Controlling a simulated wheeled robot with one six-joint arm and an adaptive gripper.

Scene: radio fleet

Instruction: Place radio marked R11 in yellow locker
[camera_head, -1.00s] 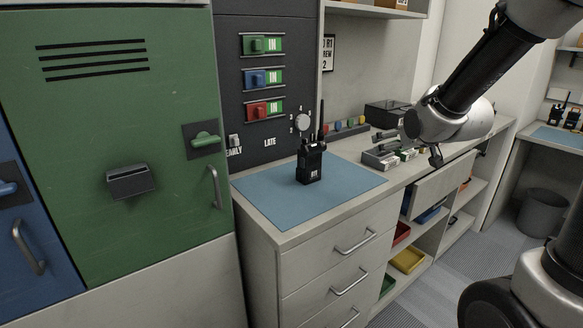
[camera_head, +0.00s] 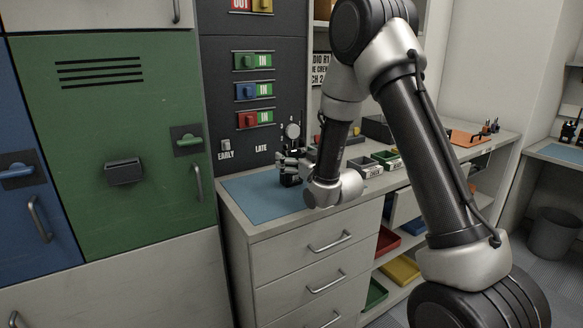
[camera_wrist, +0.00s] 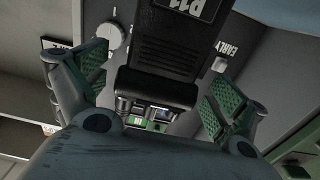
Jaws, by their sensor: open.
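The black radio (camera_head: 290,180) stands on the blue mat (camera_head: 248,200) on the counter, mostly hidden behind my gripper and wrist in the head view. In the wrist view the radio (camera_wrist: 170,50) appears upside down, with a label that seems to read R11. My gripper (camera_head: 292,160) is at the radio's upper part. In the wrist view my gripper (camera_wrist: 155,76) is open, with a green-padded finger on either side of the radio; gaps show between the pads and the radio. No yellow locker is in view.
A green locker (camera_head: 115,200) and a blue locker (camera_head: 15,220) stand shut at left. A dark panel (camera_head: 280,85) with coloured sliders and a knob rises behind the mat. Small trays (camera_head: 385,158) sit to the right. Drawers (camera_head: 310,250) are below the counter.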

